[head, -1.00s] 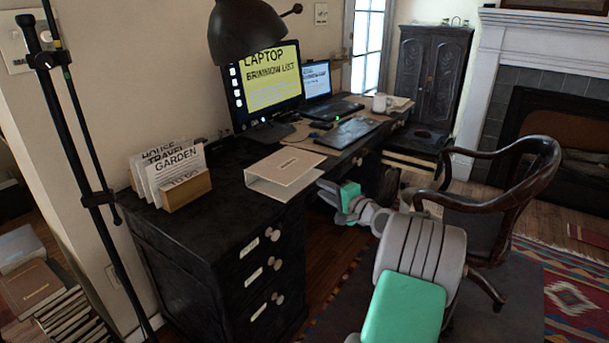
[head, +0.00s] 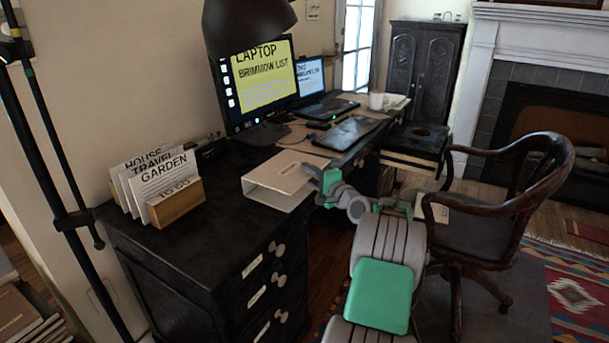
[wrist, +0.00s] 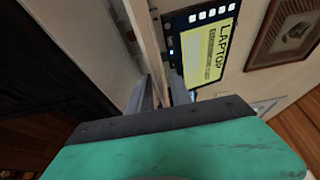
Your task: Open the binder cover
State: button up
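The white binder (head: 280,178) lies closed on the black desk, its front edge near the desk's front. My gripper (head: 312,172) is at the binder's right end, with the arm reaching in from the lower right. In the wrist view, my gripper (wrist: 161,82) has its two fingers apart. A pale strip, the binder cover's edge (wrist: 148,40), runs down between them. I cannot tell whether either finger touches it. The fingertips are partly hidden in the head view.
A lamp shade (head: 245,25) hangs above. A wooden chair (head: 500,200) stands right of my arm.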

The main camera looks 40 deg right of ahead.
jog(key=shift+w, duration=0.35)
jog(key=shift+c, duration=0.4)
jog(key=shift+a, duration=0.1)
grip_shut()
dwell(0.6)
